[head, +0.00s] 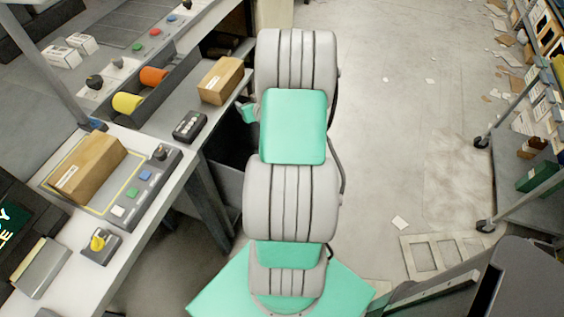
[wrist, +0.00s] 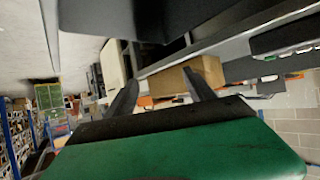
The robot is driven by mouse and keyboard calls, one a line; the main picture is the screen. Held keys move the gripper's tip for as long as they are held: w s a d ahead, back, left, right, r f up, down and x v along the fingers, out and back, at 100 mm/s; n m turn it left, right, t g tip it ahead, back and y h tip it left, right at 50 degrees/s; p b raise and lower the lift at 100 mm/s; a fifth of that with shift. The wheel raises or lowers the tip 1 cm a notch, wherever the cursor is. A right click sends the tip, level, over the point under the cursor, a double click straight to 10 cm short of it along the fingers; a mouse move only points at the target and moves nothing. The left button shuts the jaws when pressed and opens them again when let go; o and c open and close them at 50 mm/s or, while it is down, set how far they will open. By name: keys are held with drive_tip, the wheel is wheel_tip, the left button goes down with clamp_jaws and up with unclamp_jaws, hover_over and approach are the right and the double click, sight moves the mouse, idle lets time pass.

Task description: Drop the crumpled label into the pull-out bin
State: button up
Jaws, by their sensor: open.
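In the wrist view my gripper (wrist: 160,80) is open, its two dark fingers apart. A brown cardboard box (wrist: 173,80) shows beyond and between the fingertips; I cannot tell the distance. I cannot make out a crumpled label in the jaws or on the bench. In the head view a grey bin-like front with a dark hollow (head: 229,184) shows under the bench beside my arm; this may be the pull-out bin, and my arm hides part of it.
The bench (head: 150,215) on the left holds a larger cardboard box (head: 88,167), a small box (head: 220,80), a black device (head: 189,126) and tape rolls (head: 127,103). A wheeled rack (head: 520,150) stands at right.

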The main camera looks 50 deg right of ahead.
drive_tip(key=v, duration=0.7)
drive_tip(key=shift+s+b, duration=0.35)
drive_tip(key=shift+b, duration=0.05)
drive_tip(key=shift+r, duration=0.15)
